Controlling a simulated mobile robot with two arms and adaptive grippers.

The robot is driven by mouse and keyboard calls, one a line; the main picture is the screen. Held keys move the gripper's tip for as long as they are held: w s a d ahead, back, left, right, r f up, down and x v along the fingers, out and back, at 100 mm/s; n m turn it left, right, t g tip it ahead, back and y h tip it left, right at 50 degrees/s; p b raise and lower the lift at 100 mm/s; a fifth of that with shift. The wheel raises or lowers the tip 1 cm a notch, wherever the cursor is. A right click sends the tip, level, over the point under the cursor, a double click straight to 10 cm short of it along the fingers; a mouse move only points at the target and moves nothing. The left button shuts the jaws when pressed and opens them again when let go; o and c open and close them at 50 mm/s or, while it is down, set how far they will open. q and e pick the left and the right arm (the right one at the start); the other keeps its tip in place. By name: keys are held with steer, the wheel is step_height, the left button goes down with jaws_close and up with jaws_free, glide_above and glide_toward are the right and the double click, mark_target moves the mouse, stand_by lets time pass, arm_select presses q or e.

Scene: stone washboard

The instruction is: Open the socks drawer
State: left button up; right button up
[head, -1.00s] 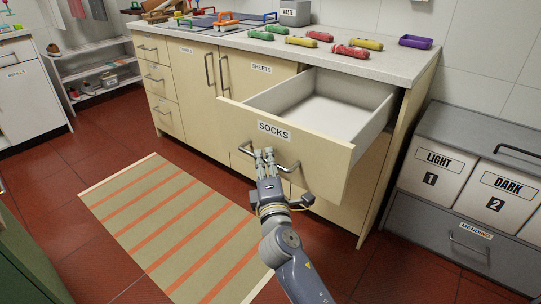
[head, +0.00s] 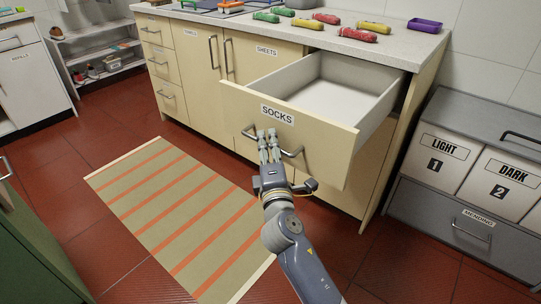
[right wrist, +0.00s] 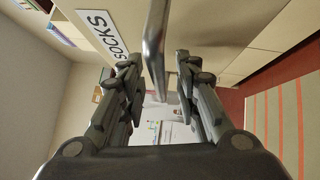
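The socks drawer (head: 238,98), with a cream front and a "SOCKS" label (head: 277,115), stands pulled well out of the counter cabinet. Its white inside (head: 325,98) looks empty. Its metal bar handle (head: 292,153) is on the front below the label. My right gripper (head: 268,138) is at this handle. In the right wrist view the handle bar (right wrist: 154,45) passes between the spread fingers (right wrist: 158,80), with a gap on both sides. My left gripper is not in view.
The cabinet (head: 192,72) has closed doors and small drawers left of the socks drawer. Several coloured items lie on the countertop (head: 392,47). Grey laundry units with "LIGHT" (head: 438,160) and "DARK" (head: 505,180) bins stand at right. A striped rug (head: 180,215) covers the floor at left.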

steer(key=v, duration=1.1)
steer(key=shift+s, duration=0.4)
